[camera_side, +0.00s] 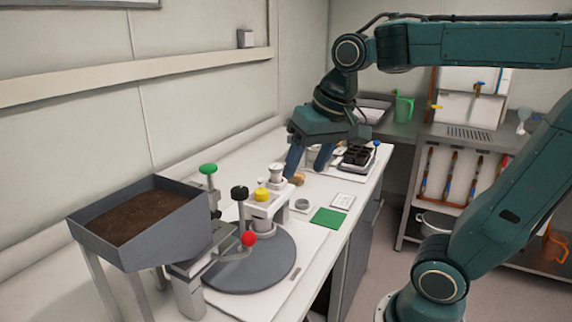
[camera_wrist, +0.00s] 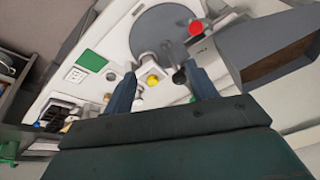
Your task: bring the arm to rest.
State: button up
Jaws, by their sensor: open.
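My gripper (camera_side: 309,162) is above the white bench (camera_side: 336,246), pointing down. Its two teal fingers are apart, and nothing shows between them in the side view. In the wrist view my gripper (camera_wrist: 162,86) also shows its fingers spread, with the yellow knob (camera_wrist: 152,80) and a white fixture seen beyond them. In the side view the gripper is behind the yellow knob (camera_side: 262,194) and near a small white-topped cylinder (camera_side: 276,172). Whether a finger touches anything there I cannot tell.
A soil-filled grey hopper (camera_side: 184,224) stands at the left. A grey round turntable (camera_side: 262,276) lies before it, with a red knob (camera_side: 249,239), a black knob (camera_side: 239,193) and a green knob (camera_side: 208,169) nearby. A green square (camera_side: 328,217) and a dark tray (camera_side: 357,157) lie farther right.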

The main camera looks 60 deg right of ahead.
jog(key=s+a+f+n+t, duration=0.1)
jog(key=s+a+f+n, duration=0.1)
jog(key=s+f+n, duration=0.2)
jog(key=shift+s+f+n+t, duration=0.15)
jog(key=shift+s+n+t, duration=0.25)
jog(key=shift+s, duration=1.45)
